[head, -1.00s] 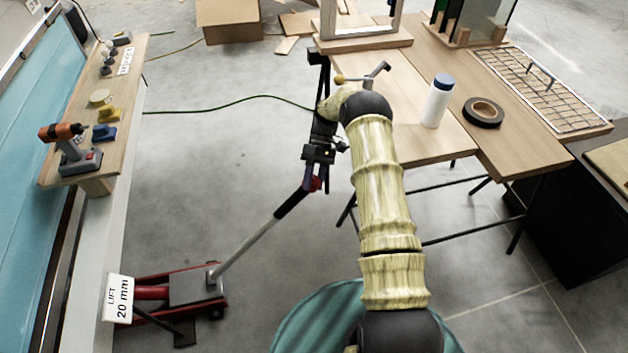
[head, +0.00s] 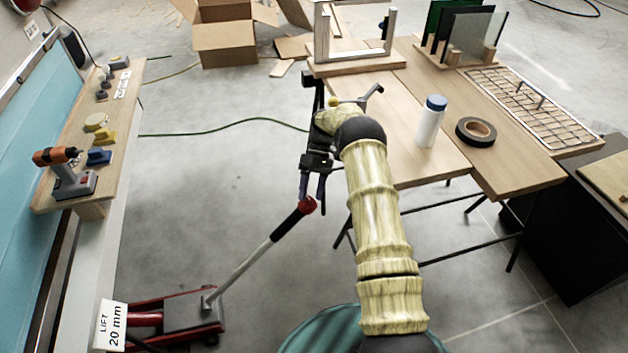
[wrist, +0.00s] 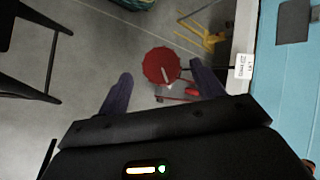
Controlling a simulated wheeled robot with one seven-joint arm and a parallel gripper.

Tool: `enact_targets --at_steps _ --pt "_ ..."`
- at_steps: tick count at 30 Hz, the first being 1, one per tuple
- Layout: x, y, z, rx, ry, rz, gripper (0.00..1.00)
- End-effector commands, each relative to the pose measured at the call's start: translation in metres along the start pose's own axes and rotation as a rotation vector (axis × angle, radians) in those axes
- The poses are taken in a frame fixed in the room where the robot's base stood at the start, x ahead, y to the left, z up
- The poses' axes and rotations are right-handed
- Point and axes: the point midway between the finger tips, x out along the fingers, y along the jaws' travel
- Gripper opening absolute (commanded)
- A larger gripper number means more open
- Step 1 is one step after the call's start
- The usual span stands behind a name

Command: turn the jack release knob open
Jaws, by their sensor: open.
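The red jack release knob (head: 307,205) sits at the upper end of the jack's slanted handle (head: 270,242). In the wrist view the knob (wrist: 162,66) is a red disc with a pale line on its face. The red floor jack (head: 185,312) stands on the floor at lower left in the head view. My gripper (head: 312,198) points down at the knob, its fingers spread. In the wrist view my gripper (wrist: 163,84) is open, with the knob visible between and slightly beyond its two fingertips. I see no contact with the knob; the exact height gap is unclear.
A "LIFT 20 mm" sign (head: 111,325) stands by the jack, beside the teal camper side (head: 40,150). A wooden shelf (head: 110,160) with a drill (head: 70,175) is at left. A worktable (head: 440,165) with a bottle (head: 431,120) and tape is at right. Floor between is clear.

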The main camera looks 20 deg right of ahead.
Motion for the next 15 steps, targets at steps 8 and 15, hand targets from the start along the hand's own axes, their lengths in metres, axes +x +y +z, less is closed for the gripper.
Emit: enact_targets --at_steps 8,15 --pt "-0.03 0.001 -0.001 0.0 0.001 0.0 0.67" --pt "-0.04 0.001 0.0 0.0 0.0 -0.001 0.67"
